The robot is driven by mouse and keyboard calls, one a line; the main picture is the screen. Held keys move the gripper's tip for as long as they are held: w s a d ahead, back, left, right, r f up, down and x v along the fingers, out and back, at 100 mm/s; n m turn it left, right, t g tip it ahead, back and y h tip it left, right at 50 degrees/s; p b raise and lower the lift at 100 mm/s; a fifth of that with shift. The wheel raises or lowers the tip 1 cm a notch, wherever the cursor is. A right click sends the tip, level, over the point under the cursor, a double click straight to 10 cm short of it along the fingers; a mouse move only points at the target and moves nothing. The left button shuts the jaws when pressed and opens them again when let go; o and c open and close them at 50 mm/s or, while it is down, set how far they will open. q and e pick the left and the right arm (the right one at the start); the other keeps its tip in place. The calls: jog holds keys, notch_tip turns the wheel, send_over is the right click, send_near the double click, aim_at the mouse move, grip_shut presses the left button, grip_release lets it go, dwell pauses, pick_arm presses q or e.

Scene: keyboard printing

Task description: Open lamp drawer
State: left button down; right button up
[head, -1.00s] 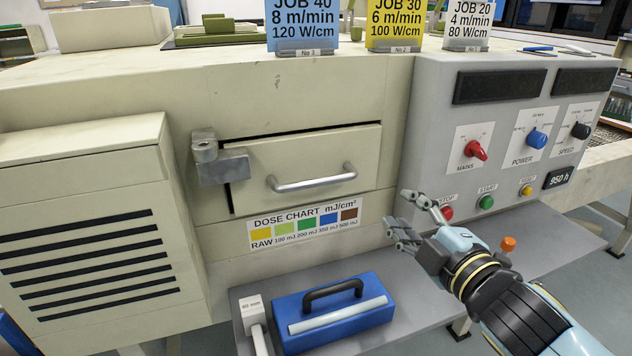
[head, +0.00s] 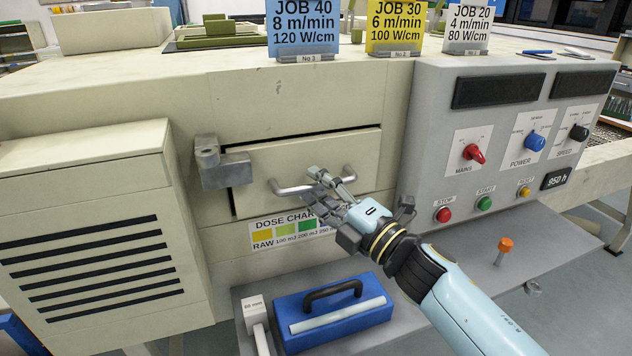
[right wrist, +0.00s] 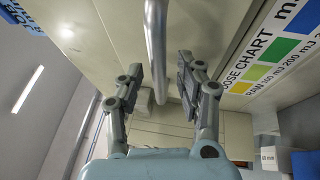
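The lamp drawer (head: 262,166) is a cream front panel in the machine's face, with dark gaps along its top and left edges. Its silver bar handle (head: 290,188) is partly hidden by my right gripper (head: 330,184). In the right wrist view the handle (right wrist: 155,45) passes between the tips of the right gripper (right wrist: 159,82). The fingers are open on either side of the handle, with space between them and the bar. A grey metal latch block (head: 220,165) sits at the drawer's left edge. My left gripper is not in view.
Below the drawer are the dose chart (head: 262,236) and a grey shelf with a blue case (head: 330,318). The control panel (head: 430,150) with knobs and buttons is at right. A vented cream box (head: 80,240) stands out at left.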

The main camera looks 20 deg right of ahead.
jog(key=shift+w+a+r, duration=0.1)
jog(key=shift+w+a, duration=0.05)
jog(key=shift+w, duration=0.25)
grip_shut()
